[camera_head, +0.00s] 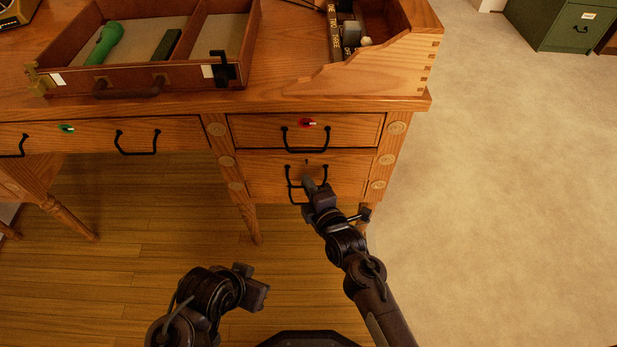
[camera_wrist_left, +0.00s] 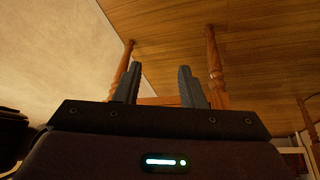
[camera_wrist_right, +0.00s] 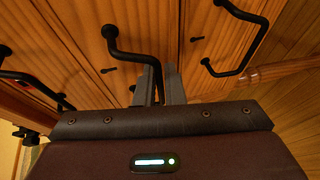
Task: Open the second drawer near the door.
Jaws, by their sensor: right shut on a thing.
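The desk's right column of drawers is in the middle of the head view. The top drawer (camera_head: 260,130) has a black handle and a red key tag. Below it is the second drawer (camera_head: 262,168), whose black handle (camera_head: 289,176) also crosses the right wrist view (camera_wrist_right: 128,53). My right gripper (camera_head: 309,184) is shut on that handle; its fingers meet the bar in the right wrist view (camera_wrist_right: 158,85). I see no clear gap at the second drawer's front. My left gripper (camera_wrist_left: 158,88) is open and empty, low in front of the desk.
Another handle (camera_wrist_right: 240,40) sits below in the column. An open tray (camera_head: 125,78) with a green object (camera_head: 104,43) and a wooden organizer (camera_head: 392,65) stand on the desktop. A green cabinet (camera_head: 567,25) is at the back right. The pale floor to the right is clear.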

